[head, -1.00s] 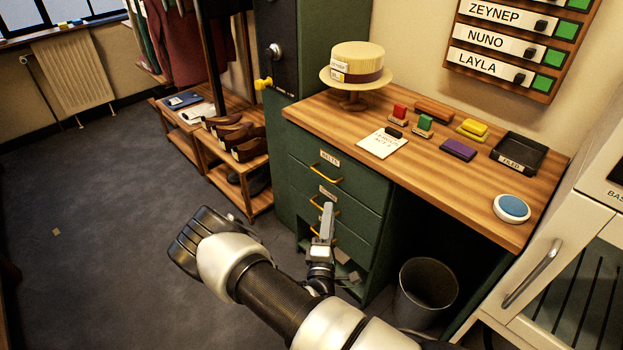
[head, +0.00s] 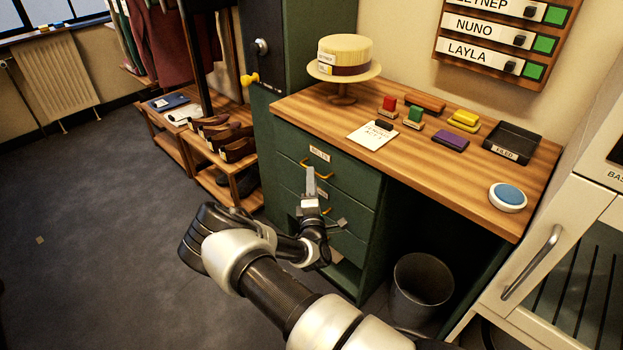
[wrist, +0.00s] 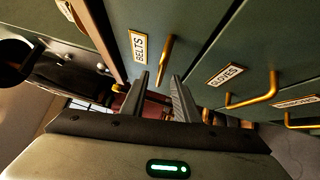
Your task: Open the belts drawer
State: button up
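The belts drawer (head: 345,168) is the top drawer of the green desk pedestal, and its front looks shut. In the wrist view its label (wrist: 139,47) reads BELTS and its brass bar handle (wrist: 166,52) stands beside the label. My gripper (head: 310,172) is at the handle in the head view and partly covers it. In the wrist view the two fingers of my gripper (wrist: 160,76) are apart, with the handle's near end showing in the gap between the tips. I cannot tell whether a finger touches the handle.
Below are the gloves drawer, with its handle (wrist: 255,97), and another drawer handle (wrist: 300,123). The wooden desktop (head: 400,175) holds a straw hat (head: 345,52), stamps and a black tray (head: 512,143). A bin (head: 424,290) stands under the desk.

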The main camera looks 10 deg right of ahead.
jog(key=shift+w+d+r, duration=0.1)
jog(key=shift+w, duration=0.55)
jog(key=shift+w+d+r, duration=0.1)
jog(key=shift+w, duration=0.5)
grip_shut()
jog(key=s+a+p, duration=0.6)
jog(key=s+a, duration=0.8)
jog(key=a, duration=0.5)
jog(key=shift+a, duration=0.15)
jog(key=shift+s+f, duration=0.1)
